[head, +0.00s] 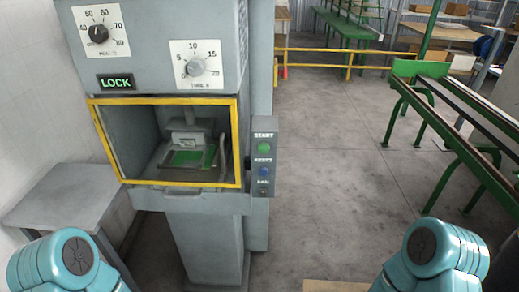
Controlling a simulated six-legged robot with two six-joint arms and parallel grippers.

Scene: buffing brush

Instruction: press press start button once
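The grey press (180,110) stands ahead, left of the middle. Its control box (264,158) is on the right side of the press opening. The green round start button (264,147) is near the top of that box, under the START label. A blue button (264,171) labelled RESET is below it. A lower control on the box is too dark and small to make out. Teal parts of my arms show at the bottom left and bottom right, but neither gripper is in view. Nothing touches the start button.
The press opening has a yellow frame (237,140) with green and grey parts inside. A lit LOCK sign (116,81) and two dials are above. A grey side table (62,198) stands at left. A green-framed conveyor (450,135) is at right. The floor between is clear.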

